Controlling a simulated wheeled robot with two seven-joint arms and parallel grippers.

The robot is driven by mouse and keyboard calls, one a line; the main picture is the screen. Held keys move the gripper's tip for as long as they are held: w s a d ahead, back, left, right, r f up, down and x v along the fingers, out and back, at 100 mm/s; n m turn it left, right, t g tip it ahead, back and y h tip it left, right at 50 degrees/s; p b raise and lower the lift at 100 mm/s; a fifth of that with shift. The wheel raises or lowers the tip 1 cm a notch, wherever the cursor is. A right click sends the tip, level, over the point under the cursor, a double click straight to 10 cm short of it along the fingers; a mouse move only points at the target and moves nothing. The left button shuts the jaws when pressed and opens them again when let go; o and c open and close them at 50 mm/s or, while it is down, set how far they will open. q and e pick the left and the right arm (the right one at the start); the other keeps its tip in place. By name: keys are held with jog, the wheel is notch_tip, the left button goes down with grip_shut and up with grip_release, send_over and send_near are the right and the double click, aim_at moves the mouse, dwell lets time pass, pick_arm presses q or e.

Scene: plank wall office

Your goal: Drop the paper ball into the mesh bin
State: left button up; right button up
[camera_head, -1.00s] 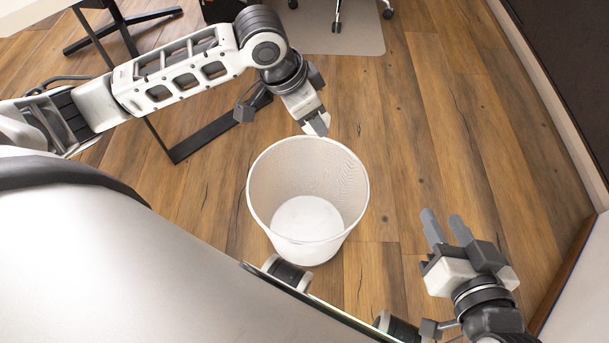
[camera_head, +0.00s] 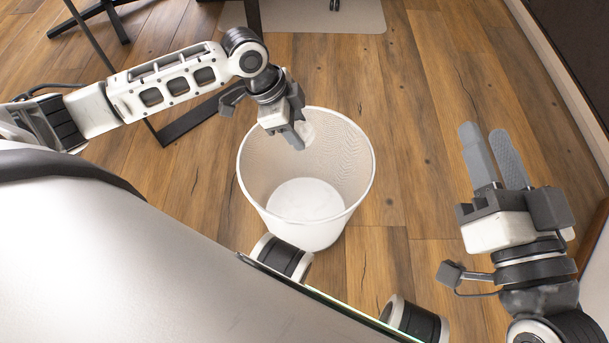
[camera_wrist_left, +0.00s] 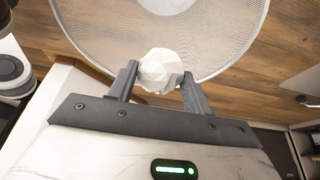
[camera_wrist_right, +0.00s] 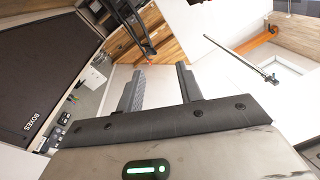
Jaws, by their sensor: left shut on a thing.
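The white mesh bin (camera_head: 258,178) stands upright on the wood floor in front of me, and its inside bottom looks bare. My left gripper (camera_head: 303,138) is over the bin's opening near the back rim. It is shut on the white paper ball (camera_wrist_left: 160,71), which shows between its fingertips in the left wrist view; in the head view the ball (camera_head: 307,132) is partly hidden by a finger. The bin's rim (camera_wrist_left: 232,62) shows beyond the ball in the left wrist view. My right gripper (camera_head: 494,158) is open and empty, to the right of the bin.
A desk frame with dark legs (camera_head: 200,118) stands behind my left arm. A pale floor mat (camera_head: 320,15) lies at the back. A wall with a dark panel (camera_head: 575,45) runs along the right. The floor between bin and wall is clear.

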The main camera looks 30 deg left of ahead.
pick_arm(q)
jog(key=shift+f+b, duration=0.45)
jog(key=shift+f, duration=0.15)
pick_arm(e)
jog(key=shift+w+d+r+n+t+y, duration=0.15)
jog(key=shift+r+n+t+y, duration=0.1)
jog(key=shift+r+n+t, duration=0.25)
jog(key=shift+w+r+n+t+y, duration=0.2)
jog(key=shift+r+n, duration=0.15)
jog(key=shift+r, duration=0.3)
jog(key=shift+w+d+r+n+t+y, duration=0.1)
jog(key=shift+r+n+t+y, duration=0.2)
jog(key=shift+r+n, duration=0.25)
pick_arm(q)
jog(key=o, duration=1)
pick_arm(e)
jog(key=shift+r, duration=0.1)
pick_arm(q)
jog(key=shift+a+r, duration=0.1)
jog(key=shift+r, duration=0.25)
jog(key=shift+p+v, duration=3.65)
jog(key=shift+v, duration=4)
pick_arm(e)
notch_tip(320, 180, down, 7)
jog(key=s+m+g+h, duration=0.2)
jog(key=g+h, duration=0.1)
jog(key=g, duration=0.2)
jog(key=shift+s+m, duration=0.25)
jog(key=shift+m, duration=0.15)
